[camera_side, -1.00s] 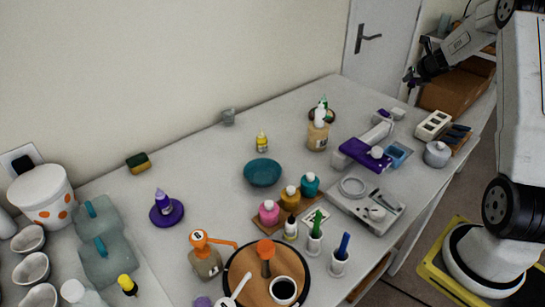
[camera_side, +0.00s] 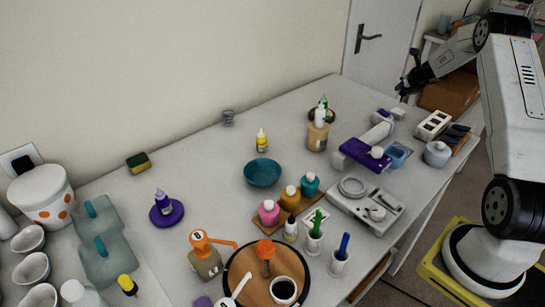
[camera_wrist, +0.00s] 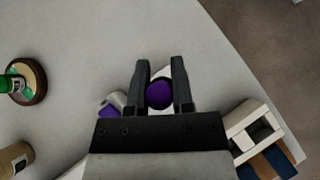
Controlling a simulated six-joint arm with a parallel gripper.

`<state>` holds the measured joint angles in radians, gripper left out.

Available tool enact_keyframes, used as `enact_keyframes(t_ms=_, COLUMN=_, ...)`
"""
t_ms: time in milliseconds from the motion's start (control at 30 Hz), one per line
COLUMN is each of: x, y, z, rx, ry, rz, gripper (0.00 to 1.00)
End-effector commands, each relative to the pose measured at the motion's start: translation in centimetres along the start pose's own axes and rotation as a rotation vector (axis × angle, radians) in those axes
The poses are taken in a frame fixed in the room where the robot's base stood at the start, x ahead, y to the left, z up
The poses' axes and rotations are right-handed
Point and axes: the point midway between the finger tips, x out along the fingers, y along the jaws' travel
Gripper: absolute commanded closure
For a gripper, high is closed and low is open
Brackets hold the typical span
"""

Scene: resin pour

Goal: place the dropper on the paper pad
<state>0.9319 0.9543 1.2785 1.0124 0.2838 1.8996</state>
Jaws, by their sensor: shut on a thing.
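My gripper (camera_wrist: 160,88) is shut on a round purple thing (camera_wrist: 159,95), which looks like the dropper's bulb seen from above. The rest of the dropper is hidden beneath it. In the side view my gripper (camera_side: 403,90) is at the upper right, near the table's far right corner, and what it holds is too small to make out. A small white thing (camera_side: 398,113), perhaps the paper pad, lies on the table there. In the wrist view a white patch (camera_wrist: 161,74) shows behind the purple bulb; I cannot tell whether they touch.
A purple-and-white item (camera_wrist: 110,104) lies close left of my fingers. A white block with openings (camera_side: 433,124) stands to the right. A green-and-white bottle on a round dish (camera_wrist: 24,82) is farther left. The table's edge (camera_wrist: 235,55) runs close on the right.

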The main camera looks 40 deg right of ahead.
Motion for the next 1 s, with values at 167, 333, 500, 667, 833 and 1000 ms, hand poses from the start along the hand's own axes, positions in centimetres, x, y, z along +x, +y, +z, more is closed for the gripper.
enact_keyframes(t_ms=167, x=1.2, y=0.0, z=-1.3, rx=0.002, ry=0.001, rz=0.001, gripper=1.00)
enact_keyframes(t_ms=333, x=1.9, y=0.0, z=-2.0, rx=0.001, ry=0.001, rz=0.001, gripper=1.00)
enact_keyframes(t_ms=500, x=2.0, y=0.0, z=-2.1, rx=0.000, ry=0.000, rz=0.000, gripper=1.00)
enact_keyframes(t_ms=667, x=2.0, y=0.0, z=-2.1, rx=0.000, ry=0.000, rz=0.000, gripper=1.00)
enact_keyframes(t_ms=833, x=2.2, y=0.0, z=-2.3, rx=0.002, ry=0.000, rz=0.000, gripper=1.00)
enact_keyframes(t_ms=1000, x=2.2, y=0.0, z=-2.3, rx=0.001, ry=-0.001, rz=0.000, gripper=0.36)
